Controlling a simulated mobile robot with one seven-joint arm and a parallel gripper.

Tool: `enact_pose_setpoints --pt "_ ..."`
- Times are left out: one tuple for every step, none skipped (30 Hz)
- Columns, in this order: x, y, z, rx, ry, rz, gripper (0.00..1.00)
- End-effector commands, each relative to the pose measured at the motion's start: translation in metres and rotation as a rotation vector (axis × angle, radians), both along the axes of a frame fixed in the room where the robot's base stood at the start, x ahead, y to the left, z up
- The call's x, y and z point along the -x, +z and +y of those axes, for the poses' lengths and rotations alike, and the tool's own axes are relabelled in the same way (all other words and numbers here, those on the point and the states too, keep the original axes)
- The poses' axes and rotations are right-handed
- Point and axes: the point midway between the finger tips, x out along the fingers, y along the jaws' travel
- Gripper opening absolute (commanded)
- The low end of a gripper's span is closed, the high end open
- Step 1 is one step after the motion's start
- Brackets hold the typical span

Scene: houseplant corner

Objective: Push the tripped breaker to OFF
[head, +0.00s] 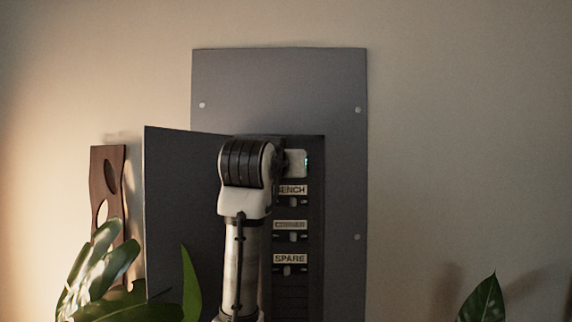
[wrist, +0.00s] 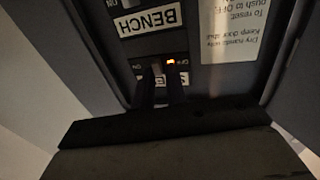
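The breaker with a lit orange-red window (wrist: 171,62) shows in the wrist view, one row from the BENCH label (wrist: 150,20), which appears upside down. Its own label is mostly hidden behind my fingers. My gripper (wrist: 160,80) has its two dark fingertips right at this breaker, with a narrow gap between them. A small pale toggle (wrist: 157,68) shows by the gap; I cannot tell if the fingers touch it. In the head view, my arm covers the upper breaker rows and hides the fingertips.
The grey panel (head: 280,90) is on the wall with its door (head: 180,190) swung open to the left. BENCH, CORNER (head: 290,225) and SPARE (head: 290,259) rows show beside my arm. A printed notice (wrist: 232,28) is inside. Leaves (head: 105,270) stand lower left and right (head: 484,303).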

Motion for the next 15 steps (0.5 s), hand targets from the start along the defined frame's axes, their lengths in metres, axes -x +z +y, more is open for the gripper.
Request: enact_pose_setpoints --pt "0.0001 0.0001 0.0000 0.000 0.000 0.000 0.21" --pt "0.0001 0.0001 0.0000 0.000 0.001 0.000 0.25" --pt "0.0001 0.0001 0.0000 0.000 0.001 0.000 0.30" --pt "0.0001 0.0000 0.0000 0.000 0.001 0.000 0.31" --pt "0.0001 0.0000 0.0000 0.000 0.001 0.000 0.31" --pt "0.0001 0.0000 0.0001 0.000 0.001 0.000 0.31" --pt "0.0001 0.0000 0.0001 0.000 0.001 0.000 0.31" --pt "0.0001 0.0000 0.0001 0.000 0.001 0.000 0.31" --pt "0.0001 -0.0001 0.0001 0.000 0.001 0.000 0.31" --pt "0.0001 0.0000 0.0001 0.000 0.001 0.000 0.31" --pt "0.0002 -0.0001 0.0001 0.000 0.001 0.000 0.31" --pt "0.0010 -0.0004 0.0003 0.000 0.001 0.000 0.31" --pt "0.0022 -0.0006 0.0007 0.000 0.002 0.000 0.31" --pt "0.0040 -0.0010 0.0011 0.000 0.002 0.000 0.31" --pt "0.0074 -0.0015 0.0019 0.000 0.002 -0.001 0.31"
